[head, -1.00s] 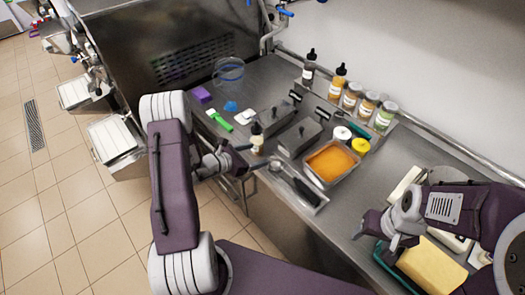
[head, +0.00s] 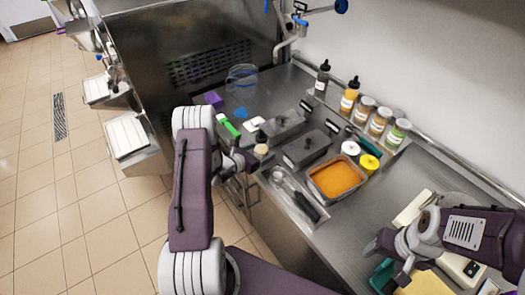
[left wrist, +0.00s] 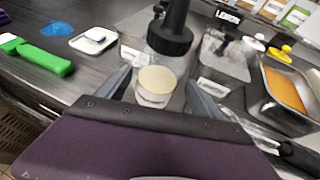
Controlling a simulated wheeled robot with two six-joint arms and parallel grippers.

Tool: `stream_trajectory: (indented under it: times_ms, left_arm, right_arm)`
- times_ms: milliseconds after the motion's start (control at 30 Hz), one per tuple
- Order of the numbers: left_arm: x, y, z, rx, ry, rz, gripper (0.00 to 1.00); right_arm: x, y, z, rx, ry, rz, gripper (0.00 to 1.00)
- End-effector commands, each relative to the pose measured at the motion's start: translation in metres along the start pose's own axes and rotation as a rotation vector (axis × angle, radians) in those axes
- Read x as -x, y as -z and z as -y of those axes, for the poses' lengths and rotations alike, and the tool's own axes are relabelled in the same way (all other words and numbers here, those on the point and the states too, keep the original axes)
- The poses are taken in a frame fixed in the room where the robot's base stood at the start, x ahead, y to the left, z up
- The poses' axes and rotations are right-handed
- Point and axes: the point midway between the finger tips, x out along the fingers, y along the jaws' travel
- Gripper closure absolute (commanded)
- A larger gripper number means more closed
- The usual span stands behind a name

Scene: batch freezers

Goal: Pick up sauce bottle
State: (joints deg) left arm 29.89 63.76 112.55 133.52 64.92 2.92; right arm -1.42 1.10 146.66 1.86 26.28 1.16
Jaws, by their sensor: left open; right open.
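A clear bottle with a black cap and cream-coloured contents (head: 261,151) stands on the steel counter. In the left wrist view this bottle (left wrist: 171,42) stands upright between the fingers, its lower part hidden by my gripper's body. My left gripper (head: 246,161) is open around it, and I cannot tell whether the fingers touch it. The open fingers also show in the left wrist view (left wrist: 158,92). My right gripper (head: 388,258) is open at the lower right.
A tray of orange food (head: 336,178), white and yellow lids (head: 369,163) and several spice jars stand to the right. A green-handled tool (head: 229,126), a purple block (head: 213,98) and a glass bowl (head: 242,77) lie towards the back left.

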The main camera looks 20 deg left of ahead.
Motion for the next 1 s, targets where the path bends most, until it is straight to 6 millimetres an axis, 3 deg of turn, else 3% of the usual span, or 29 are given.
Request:
stream_trajectory:
  times_ms: [200,467,500,700,767,1000]
  left_arm:
    - [-0.040,0.002,-0.003,-0.003,0.002,0.001,0.24]
    - [-0.045,-0.001,-0.004,0.000,0.000,0.000,0.24]
    - [-0.045,-0.001,-0.004,0.000,0.000,0.000,0.26]
    - [-0.045,-0.001,-0.004,0.000,0.000,0.000,0.82]
    - [-0.045,-0.001,-0.004,-0.001,0.000,0.001,0.96]
    - [-0.044,-0.004,-0.004,-0.001,0.000,0.002,0.96]
  right_arm:
    - [-0.016,-0.002,0.000,0.000,0.000,0.000,0.35]
    - [-0.015,-0.002,0.000,0.000,0.000,0.000,0.35]
    - [-0.015,-0.002,0.000,0.000,0.000,0.000,0.35]
    - [-0.015,-0.002,0.000,0.000,0.000,0.000,0.35]
    - [-0.015,-0.002,0.000,0.000,0.000,0.000,0.35]
    - [-0.013,-0.002,0.000,0.000,0.000,0.000,0.35]
